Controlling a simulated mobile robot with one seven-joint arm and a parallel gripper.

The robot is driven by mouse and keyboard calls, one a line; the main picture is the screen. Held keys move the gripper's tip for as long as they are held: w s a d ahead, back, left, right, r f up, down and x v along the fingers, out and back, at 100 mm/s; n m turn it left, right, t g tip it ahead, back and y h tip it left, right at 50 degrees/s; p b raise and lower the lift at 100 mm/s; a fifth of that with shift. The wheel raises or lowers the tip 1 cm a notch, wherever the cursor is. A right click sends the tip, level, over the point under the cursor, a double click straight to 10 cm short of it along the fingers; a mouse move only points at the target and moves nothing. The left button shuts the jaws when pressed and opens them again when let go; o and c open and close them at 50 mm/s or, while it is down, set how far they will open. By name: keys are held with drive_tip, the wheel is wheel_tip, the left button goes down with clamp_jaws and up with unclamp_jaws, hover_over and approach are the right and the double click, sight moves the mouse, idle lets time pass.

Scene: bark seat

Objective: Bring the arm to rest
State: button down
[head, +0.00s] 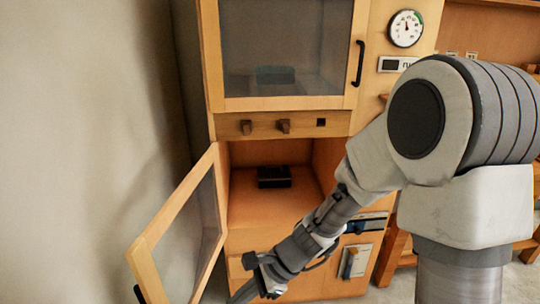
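My arm reaches from the right side of the head view down to the lower middle. My gripper (256,286) is at the bottom, in front of the wooden cabinet (240,265) and to the right of its open lower door. The fingers are small and partly cut off by the bottom edge, so I cannot tell whether they are open or shut. No held object can be made out.
The lower glass door (185,240) swings out to the left. A black box (274,177) sits inside the open compartment. The upper glass door (285,48) is shut. A round gauge (406,28) is at upper right. A bare wall (85,130) fills the left.

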drive_tip(key=s+d+r+n+t+h+p, duration=0.1)
drive_tip(key=s+d+r+n+t+h, duration=0.2)
drive_tip(key=d+r+n, duration=0.4)
drive_tip(key=s+d+r+n+t+h+p, duration=0.2)
drive_tip(key=s+d+r+n+t+h, duration=0.2)
drive_tip(key=d+r, duration=1)
wheel_tip(320, 180, up, 3)
drive_tip(key=s+n+h, duration=0.1)
drive_tip(key=n, duration=0.2)
drive_tip(key=shift+s+d+f, duration=0.15)
drive_tip(key=shift+s+d, duration=0.1)
